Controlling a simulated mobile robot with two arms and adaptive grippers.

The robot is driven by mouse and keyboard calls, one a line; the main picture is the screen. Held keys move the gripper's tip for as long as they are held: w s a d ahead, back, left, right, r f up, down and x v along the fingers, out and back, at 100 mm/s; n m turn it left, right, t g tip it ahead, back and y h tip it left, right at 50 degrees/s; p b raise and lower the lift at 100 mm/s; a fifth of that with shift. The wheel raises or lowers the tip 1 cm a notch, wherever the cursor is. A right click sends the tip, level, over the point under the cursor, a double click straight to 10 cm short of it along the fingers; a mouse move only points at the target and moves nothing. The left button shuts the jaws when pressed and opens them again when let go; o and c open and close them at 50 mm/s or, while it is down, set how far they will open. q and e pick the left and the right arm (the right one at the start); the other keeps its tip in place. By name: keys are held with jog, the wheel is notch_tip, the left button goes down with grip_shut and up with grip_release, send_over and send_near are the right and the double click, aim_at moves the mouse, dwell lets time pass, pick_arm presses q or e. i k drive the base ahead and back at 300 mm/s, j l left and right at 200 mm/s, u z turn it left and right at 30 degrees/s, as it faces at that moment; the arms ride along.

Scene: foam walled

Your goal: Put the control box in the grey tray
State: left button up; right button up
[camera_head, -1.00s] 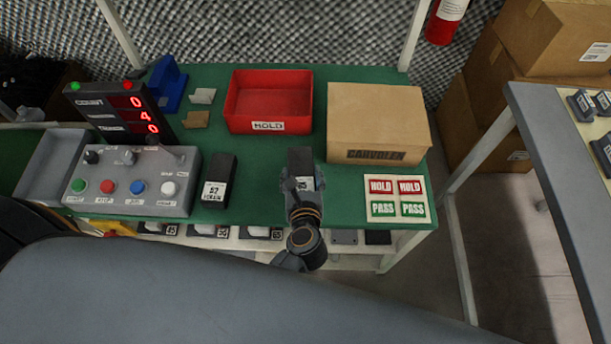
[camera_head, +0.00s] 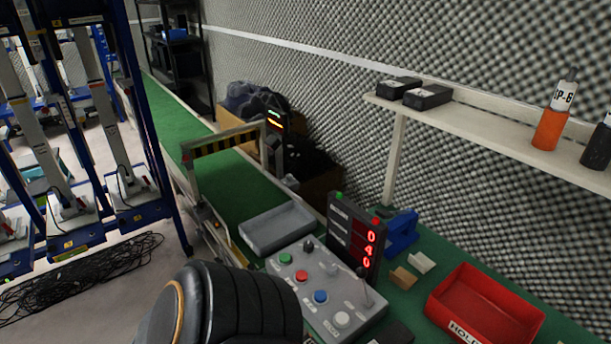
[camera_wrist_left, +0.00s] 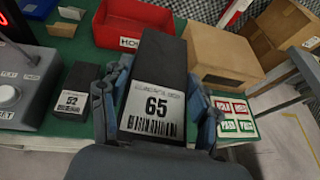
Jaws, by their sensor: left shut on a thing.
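The control box (camera_wrist_left: 157,85), black with a white label reading 65, is between the fingers of my left gripper (camera_wrist_left: 157,76) in the left wrist view. The gripper is shut on it, one blue-grey finger on each side. I cannot tell whether the box touches the green table. The grey tray (camera_head: 262,244) shows in the head view, left of the display and behind the button panel; its visible inside is empty. My left gripper and the held box are outside the head view, where a dark part of my arm fills the bottom. My right gripper is not in view.
A button panel (camera_head: 322,292) and counter display (camera_head: 352,238) stand beside the tray. A red HOLD bin (camera_head: 470,318) is right. A black box labelled 52 (camera_wrist_left: 76,92) and a carton (camera_wrist_left: 222,52) flank the held box. A striped gate (camera_head: 226,143) spans the green belt.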

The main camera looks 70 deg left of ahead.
aim_at(289, 225)
jog(key=k+j, duration=0.1)
jog(key=j, duration=0.45)
jog(key=k+j+z, duration=0.15)
jog(key=j, duration=0.4)
jog(key=k+j, duration=0.15)
jog(key=j, duration=0.35)
jog(key=k+j+z, duration=0.1)
jog(key=j, duration=0.45)
jog(key=k+j, duration=0.2)
jog(key=j, duration=0.3)
jog(key=k+j+z, duration=0.15)
jog(key=j, duration=0.4)
jog(key=k+j, duration=0.2)
jog(key=j, duration=0.3)
jog(key=k+j+z, duration=0.1)
jog(key=j, duration=0.4)
jog(key=k, duration=0.1)
